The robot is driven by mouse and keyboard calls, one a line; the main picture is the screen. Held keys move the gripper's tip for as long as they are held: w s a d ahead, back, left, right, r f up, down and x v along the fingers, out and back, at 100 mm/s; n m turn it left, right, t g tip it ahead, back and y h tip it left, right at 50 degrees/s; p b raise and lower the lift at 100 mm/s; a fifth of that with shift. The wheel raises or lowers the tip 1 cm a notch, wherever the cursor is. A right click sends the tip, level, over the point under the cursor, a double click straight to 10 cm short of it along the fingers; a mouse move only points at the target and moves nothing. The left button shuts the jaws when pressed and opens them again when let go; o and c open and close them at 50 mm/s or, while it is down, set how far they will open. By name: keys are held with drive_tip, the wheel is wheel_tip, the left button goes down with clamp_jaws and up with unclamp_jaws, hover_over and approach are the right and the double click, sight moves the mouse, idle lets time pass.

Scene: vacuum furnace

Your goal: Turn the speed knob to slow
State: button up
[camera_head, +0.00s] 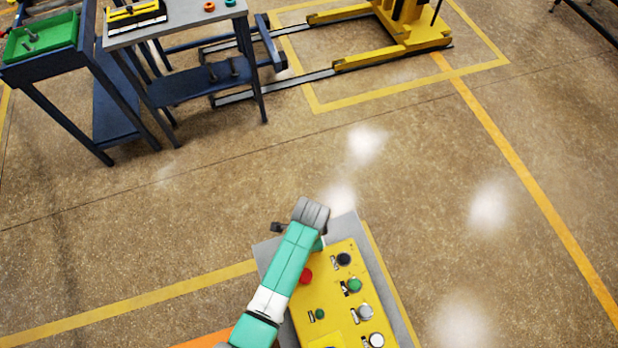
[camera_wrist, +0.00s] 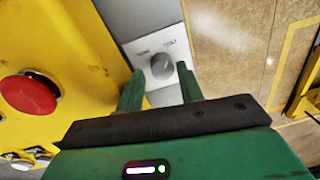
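The speed knob (camera_wrist: 162,67) is a small round grey knob on a pale plate (camera_wrist: 153,83) in the wrist view. Small labels stand above it, too blurred to read surely, and its setting is unclear. My gripper (camera_wrist: 161,72) is open, with its two green fingers apart and nothing between them but the view of the knob just beyond the tips. I cannot tell whether either finger touches it. In the head view my arm covers the knob at the far end of the yellow control panel (camera_head: 332,289).
A red mushroom button (camera_wrist: 28,95) is left of my gripper and also shows in the head view (camera_head: 305,276). Black, green and grey controls (camera_head: 365,312) line the panel's right. A workbench (camera_head: 180,22) and yellow lift (camera_head: 410,30) stand beyond open floor.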

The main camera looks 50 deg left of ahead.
drive_tip(key=shift+a+f, duration=0.15)
drive_tip(key=shift+f, duration=0.7)
drive_tip(key=c, duration=0.7)
drive_tip(key=shift+w, duration=0.1)
